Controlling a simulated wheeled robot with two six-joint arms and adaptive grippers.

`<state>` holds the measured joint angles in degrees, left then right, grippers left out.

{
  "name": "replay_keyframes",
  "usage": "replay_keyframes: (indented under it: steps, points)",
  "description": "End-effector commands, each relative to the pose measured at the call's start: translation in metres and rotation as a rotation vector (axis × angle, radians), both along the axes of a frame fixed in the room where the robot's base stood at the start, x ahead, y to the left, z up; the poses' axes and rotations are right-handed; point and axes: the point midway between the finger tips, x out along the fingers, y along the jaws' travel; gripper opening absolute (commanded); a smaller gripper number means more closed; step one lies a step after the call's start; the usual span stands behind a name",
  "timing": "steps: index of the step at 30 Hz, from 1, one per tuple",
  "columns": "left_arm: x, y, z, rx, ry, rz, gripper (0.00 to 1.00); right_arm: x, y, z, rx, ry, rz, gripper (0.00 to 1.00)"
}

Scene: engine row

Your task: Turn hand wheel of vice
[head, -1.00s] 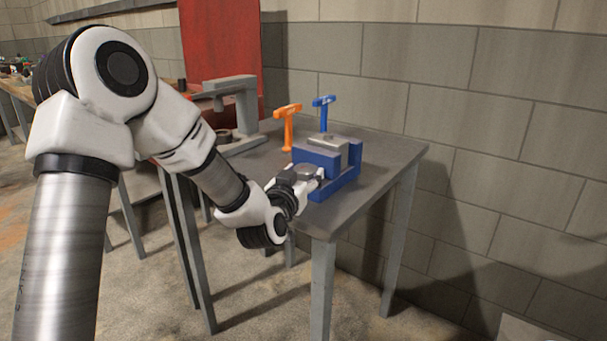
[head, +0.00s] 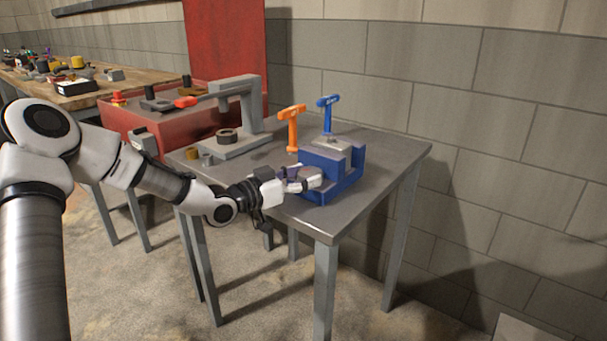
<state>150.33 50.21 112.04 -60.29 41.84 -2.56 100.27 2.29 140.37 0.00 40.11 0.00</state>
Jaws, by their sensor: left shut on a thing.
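The blue vice (head: 340,180) stands on the grey metal table (head: 385,165) near its front edge, with a grey block on top. My left gripper (head: 309,180) reaches in from the left and is shut at the vice's left front side, where the hand wheel would be. The fingers and my wrist cover that spot, so the wheel itself is mostly hidden. My right gripper is not in view.
An orange T-handle tool (head: 292,125) and a blue T-handle tool (head: 327,112) stand upright by the vice. A grey press frame (head: 240,110) stands behind left. A red cabinet (head: 165,125) and a wooden bench (head: 100,90) lie further left. A block wall borders the right.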

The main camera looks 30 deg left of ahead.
Motion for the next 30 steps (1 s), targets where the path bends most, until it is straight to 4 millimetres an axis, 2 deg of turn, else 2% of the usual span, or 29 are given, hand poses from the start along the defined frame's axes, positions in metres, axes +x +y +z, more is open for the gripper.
replay_keyframes:
  steps: [14,15,17,26,30]
  points:
    - [0.0,0.001,0.0,-0.002,-0.002,-0.024,0.24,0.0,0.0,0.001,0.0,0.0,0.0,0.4]
    - [0.0,0.0,0.0,-0.002,-0.002,-0.024,0.63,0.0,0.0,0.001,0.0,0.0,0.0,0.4]
    - [0.0,0.0,0.0,-0.002,-0.002,-0.024,0.84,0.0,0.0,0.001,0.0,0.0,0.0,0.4]
    - [0.0,0.0,0.001,0.0,-0.001,-0.024,0.84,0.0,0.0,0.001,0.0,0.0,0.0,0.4]
    - [0.0,0.0,0.012,-0.001,-0.005,-0.024,0.84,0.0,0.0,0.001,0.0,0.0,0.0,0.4]
